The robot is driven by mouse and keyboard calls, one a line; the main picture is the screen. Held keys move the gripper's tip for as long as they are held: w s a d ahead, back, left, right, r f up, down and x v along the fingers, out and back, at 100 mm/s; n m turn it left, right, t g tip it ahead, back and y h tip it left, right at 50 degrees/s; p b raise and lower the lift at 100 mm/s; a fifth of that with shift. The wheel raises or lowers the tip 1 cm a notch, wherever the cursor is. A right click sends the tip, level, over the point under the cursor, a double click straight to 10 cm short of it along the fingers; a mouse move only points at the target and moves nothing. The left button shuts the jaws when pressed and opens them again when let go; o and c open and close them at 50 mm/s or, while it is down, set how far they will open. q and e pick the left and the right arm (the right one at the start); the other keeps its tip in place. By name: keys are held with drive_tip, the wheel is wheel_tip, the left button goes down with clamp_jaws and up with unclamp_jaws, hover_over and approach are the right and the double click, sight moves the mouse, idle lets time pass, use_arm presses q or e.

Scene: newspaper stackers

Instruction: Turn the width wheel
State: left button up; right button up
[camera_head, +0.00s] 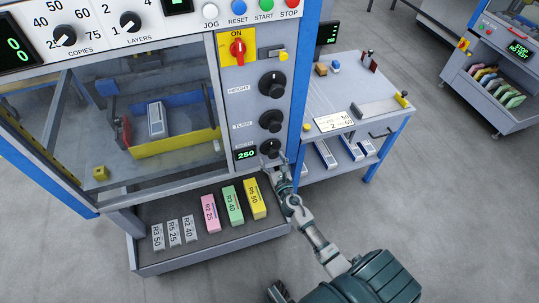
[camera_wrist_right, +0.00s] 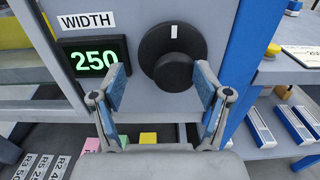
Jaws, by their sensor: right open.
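The width wheel (camera_wrist_right: 172,55) is a round black knob with a white mark at its top, on the grey panel in the right wrist view. It also shows in the head view (camera_head: 270,147), partly hidden by my gripper. Left of it, a green display (camera_wrist_right: 95,57) reads 250 under a WIDTH label (camera_wrist_right: 88,20). My right gripper (camera_wrist_right: 160,85) is open, with one blue-padded finger on each side below the knob. The knob's lower part lies between the fingertips in the picture; I cannot tell whether they touch it. My left gripper is not clearly in view.
HEIGHT (camera_head: 272,84) and TURN (camera_head: 271,121) wheels sit above on the same panel. A tray (camera_head: 165,262) with labelled coloured blocks juts out below. A side table (camera_head: 375,118) stands right, beyond a blue post (camera_head: 303,85). Grey floor is clear at lower right.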

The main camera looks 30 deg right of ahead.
sight(274, 156)
drive_tip(key=w+d, duration=0.1)
drive_tip(key=w+d+f, duration=0.1)
drive_tip(key=d, duration=0.1)
drive_tip(key=shift+d, duration=0.25)
drive_tip(key=shift+w+d+f, duration=0.1)
drive_tip(key=shift+w+d, duration=0.05)
drive_tip(key=shift+w, duration=0.05)
drive_tip(key=shift+s+a+r, duration=0.1)
drive_tip(key=shift+a+r, duration=0.15)
drive_tip(key=shift+a, duration=0.4)
drive_tip(key=shift+s+a+r, duration=0.1)
drive_tip(key=shift+a+r, duration=0.1)
drive_tip(key=shift+a, duration=0.4)
drive_tip(key=c, duration=0.7)
drive_tip(key=shift+r, duration=0.1)
drive_tip(key=c, duration=0.4)
drive_tip(key=shift+d, duration=0.55)
drive_tip(key=shift+c, duration=0.2)
drive_tip(key=shift+d+f, duration=0.1)
drive_tip(key=shift+f, duration=0.1)
drive_tip(key=shift+w+a, duration=0.15)
drive_tip(key=shift+a, duration=0.2)
use_arm(q)
drive_tip(key=shift+d+r, duration=0.45)
drive_tip(key=shift+d, duration=0.2)
use_arm(e)
drive_tip(key=shift+d+m, duration=0.1)
drive_tip(key=shift+m, duration=0.2)
